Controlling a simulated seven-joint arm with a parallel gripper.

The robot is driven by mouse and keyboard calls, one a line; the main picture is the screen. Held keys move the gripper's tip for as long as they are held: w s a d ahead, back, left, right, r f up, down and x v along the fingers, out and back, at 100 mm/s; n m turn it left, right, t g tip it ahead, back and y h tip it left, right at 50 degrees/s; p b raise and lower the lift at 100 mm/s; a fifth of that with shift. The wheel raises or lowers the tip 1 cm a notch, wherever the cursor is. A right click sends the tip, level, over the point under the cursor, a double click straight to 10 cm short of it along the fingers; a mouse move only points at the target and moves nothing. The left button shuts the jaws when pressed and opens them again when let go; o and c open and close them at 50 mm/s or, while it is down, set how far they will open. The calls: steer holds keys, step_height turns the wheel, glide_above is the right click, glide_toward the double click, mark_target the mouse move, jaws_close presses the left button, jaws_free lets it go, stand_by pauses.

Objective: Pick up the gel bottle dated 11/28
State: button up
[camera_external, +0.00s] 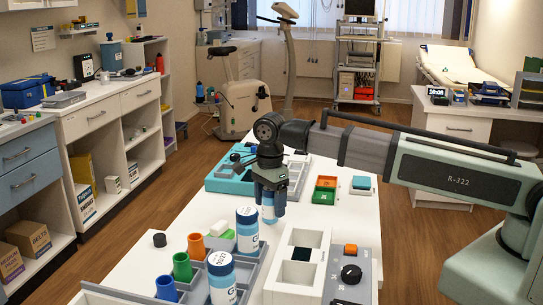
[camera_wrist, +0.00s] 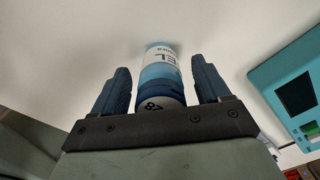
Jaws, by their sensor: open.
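A gel bottle (camera_wrist: 161,75) with a blue cap and a white label stands between the open fingers of my gripper (camera_wrist: 162,88). Gaps show between it and both fingers. Its cap has a white top with dark digits, partly hidden by the gripper's body; I cannot read a full date. In the external view my gripper (camera_external: 268,203) points down around this bottle, which shows between the fingers. Two similar bottles stand nearer the camera: one bottle (camera_external: 247,232) just left of my gripper, and another bottle (camera_external: 222,281) in front. Their lid dates are too small to read surely.
Green (camera_external: 182,267), orange (camera_external: 196,246) and blue (camera_external: 166,288) cups stand in a grey rack at the left. A white tray (camera_external: 297,272) and a grey control box (camera_external: 349,289) are in front. A teal case (camera_external: 226,178) lies behind.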

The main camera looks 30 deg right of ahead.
steer(key=shift+f, duration=0.75)
steer(key=shift+c, duration=0.2)
steer(key=c, duration=1.2)
steer(key=shift+o, duration=0.2)
steer(key=shift+r, duration=0.1)
